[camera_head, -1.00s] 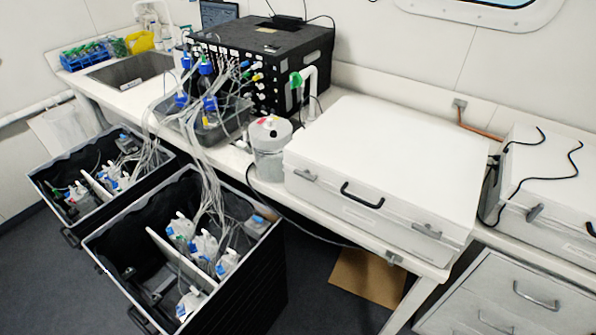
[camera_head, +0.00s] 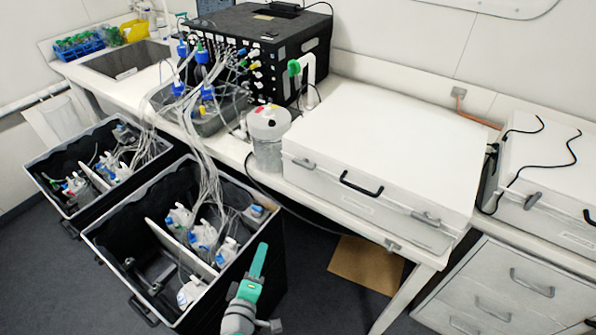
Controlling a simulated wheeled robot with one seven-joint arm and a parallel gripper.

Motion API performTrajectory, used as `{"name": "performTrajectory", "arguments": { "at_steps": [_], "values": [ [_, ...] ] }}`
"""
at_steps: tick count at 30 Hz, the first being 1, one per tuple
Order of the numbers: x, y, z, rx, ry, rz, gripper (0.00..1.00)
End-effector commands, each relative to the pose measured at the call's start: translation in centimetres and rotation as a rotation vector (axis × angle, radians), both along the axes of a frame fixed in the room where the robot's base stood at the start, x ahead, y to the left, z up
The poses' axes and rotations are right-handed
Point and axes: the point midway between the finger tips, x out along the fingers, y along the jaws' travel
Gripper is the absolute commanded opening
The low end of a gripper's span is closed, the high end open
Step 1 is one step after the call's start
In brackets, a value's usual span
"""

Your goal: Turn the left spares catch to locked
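A large white case (camera_head: 385,140) lies shut on the bench, with a black handle (camera_head: 360,188) on its front. Its left grey catch (camera_head: 303,163) and right grey catch (camera_head: 426,218) both lie roughly flat along the front. A second white case (camera_head: 560,160) at the right edge has a grey catch (camera_head: 532,201) that is tilted, its right end up. No spares label is readable, so I cannot tell which case is meant. My gripper (camera_head: 261,252), teal-green, is low in front of the bench, apart from all catches; its opening is not clear.
Two black crates (camera_head: 262,270) (camera_head: 38,172) with bottles and tubes stand on the floor at left. A grey-white canister (camera_head: 268,145) stands left of the large case. Black cables (camera_head: 540,160) lie over the right case. Drawers (camera_head: 500,290) are below it.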

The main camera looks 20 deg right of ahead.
Motion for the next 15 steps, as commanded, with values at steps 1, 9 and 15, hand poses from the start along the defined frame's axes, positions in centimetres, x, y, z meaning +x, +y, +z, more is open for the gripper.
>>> {"name": "performTrajectory", "arguments": {
  "at_steps": [1,9,15],
  "values": [
    [1.6,-0.8,1.9,-0.051,-0.008,-0.034,0.30],
    [5.8,-4.9,11.0,-0.289,0.004,-0.255,0.30],
    [6.4,-6.6,15.4,-0.369,0.009,-0.374,0.30]
  ]
}}
